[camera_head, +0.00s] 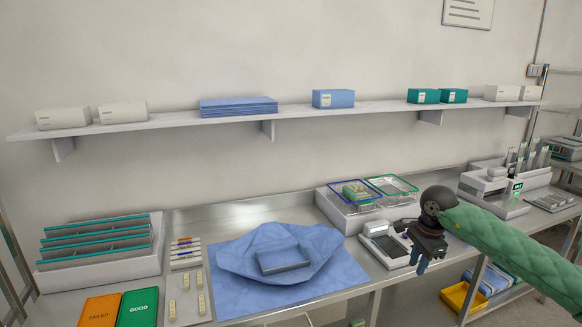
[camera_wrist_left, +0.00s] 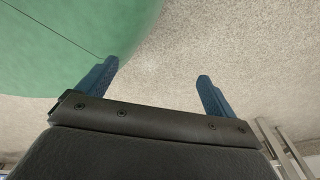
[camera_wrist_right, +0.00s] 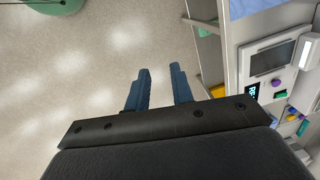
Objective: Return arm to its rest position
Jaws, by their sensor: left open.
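My right arm comes in from the right in a green quilted sleeve. My right gripper (camera_head: 417,264) points down at the front edge of the counter, beside a grey scale-like device. In the right wrist view its blue fingers (camera_wrist_right: 160,72) stand a small gap apart, with only floor seen between them. My left gripper does not show in the head view. In the left wrist view its fingers (camera_wrist_left: 155,77) are wide apart and empty, over speckled floor, with a large green rounded surface close by on the left.
The steel counter (camera_head: 205,218) holds a blue wrap (camera_head: 235,262) with a grey tray (camera_head: 284,258), two wire baskets (camera_head: 388,186) and the scale-like device (camera_head: 385,244). Orange FAILED (camera_head: 98,311) and green GOOD (camera_head: 138,308) pads lie front left. A yellow bin (camera_head: 458,298) sits below. Floor is open in front.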

